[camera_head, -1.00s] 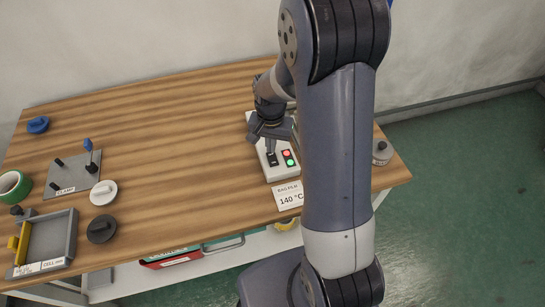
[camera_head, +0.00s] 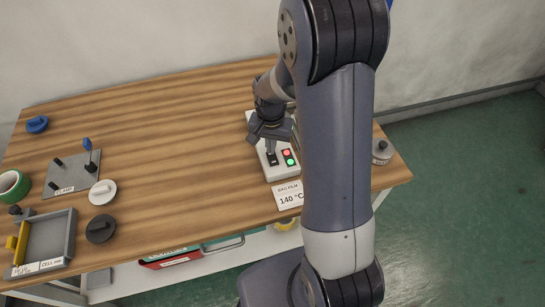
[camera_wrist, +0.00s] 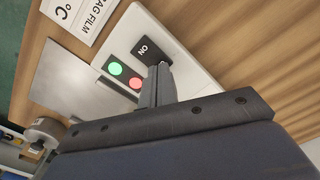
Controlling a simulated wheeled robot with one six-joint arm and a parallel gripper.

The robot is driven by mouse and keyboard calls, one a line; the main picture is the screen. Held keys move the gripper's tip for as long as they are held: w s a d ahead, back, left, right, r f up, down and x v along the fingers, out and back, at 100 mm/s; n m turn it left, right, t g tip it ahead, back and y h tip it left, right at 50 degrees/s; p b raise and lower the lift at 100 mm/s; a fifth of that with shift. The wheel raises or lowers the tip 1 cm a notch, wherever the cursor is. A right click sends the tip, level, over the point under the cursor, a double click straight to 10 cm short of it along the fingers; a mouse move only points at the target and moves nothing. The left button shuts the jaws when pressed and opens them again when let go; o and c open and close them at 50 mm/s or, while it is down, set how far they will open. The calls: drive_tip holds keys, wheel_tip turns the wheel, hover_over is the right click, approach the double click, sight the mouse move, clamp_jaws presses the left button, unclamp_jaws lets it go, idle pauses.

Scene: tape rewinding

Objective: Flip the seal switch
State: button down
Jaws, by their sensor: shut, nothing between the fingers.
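The seal switch (camera_wrist: 145,50) is a black rocker marked ON, set in a white control box (camera_head: 280,170). In the head view the switch (camera_head: 272,159) shows just below my gripper's fingertips. My gripper (camera_wrist: 160,75) is shut and empty, its fingertips at the edge of the switch in the wrist view; I cannot tell whether they touch it. In the head view my gripper (camera_head: 270,145) points down over the box. A green lamp (camera_wrist: 115,68) and a red lamp (camera_wrist: 136,83) sit beside the switch. My arm hides part of the box.
A card reading 140 °C (camera_head: 289,195) lies in front of the box. A grey round weight-like object (camera_head: 382,152) stands to the right. A clamp plate (camera_head: 73,175), white disc (camera_head: 102,193), dark disc (camera_head: 101,229) and grey tray (camera_head: 71,240) are at left. The table's middle is clear.

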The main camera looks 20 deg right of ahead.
drive_tip(key=shift+f+b, duration=0.4)
drive_tip(key=shift+f, duration=0.25)
drive_tip(key=shift+r, duration=0.1)
drive_tip(key=shift+r+p, duration=2.65)
drive_tip(key=shift+r, duration=0.9)
drive_tip(key=shift+f, duration=0.1)
wheel_tip(320, 180, down, 7)
drive_tip(key=b, duration=0.5)
